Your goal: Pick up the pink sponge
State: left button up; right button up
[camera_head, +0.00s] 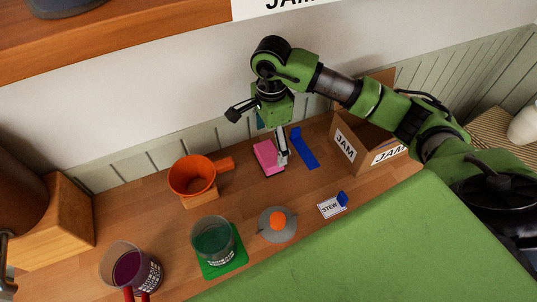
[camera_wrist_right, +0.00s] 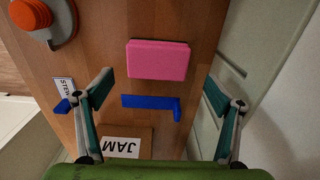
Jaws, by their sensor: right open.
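The pink sponge (camera_head: 264,155) lies on the wooden counter in the head view, left of a blue L-shaped piece (camera_head: 304,150). In the right wrist view the pink sponge (camera_wrist_right: 158,59) lies flat, farther off than the fingertips, with the blue piece (camera_wrist_right: 150,103) between it and me. My right gripper (camera_head: 280,150) hangs above the counter by the sponge. In the right wrist view its two fingers (camera_wrist_right: 158,93) are spread wide, with nothing between them. A finger covers a little of the counter between sponge and blue piece in the head view. My left gripper is not in view.
A cardboard JAM box (camera_head: 345,147) stands right of the sponge. An orange pot (camera_head: 193,177) sits to its left. The panelled wall rises behind.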

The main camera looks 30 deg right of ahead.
aim_at(271, 152)
jog(key=f, duration=0.1)
jog(key=f+p, duration=0.2)
jog(key=f, duration=0.1)
jog(key=shift+s+a, duration=0.1)
jog(key=shift+s, duration=0.15)
jog(key=shift+f, duration=0.45)
jog(key=c, duration=1.1)
jog(key=shift+o, duration=0.2)
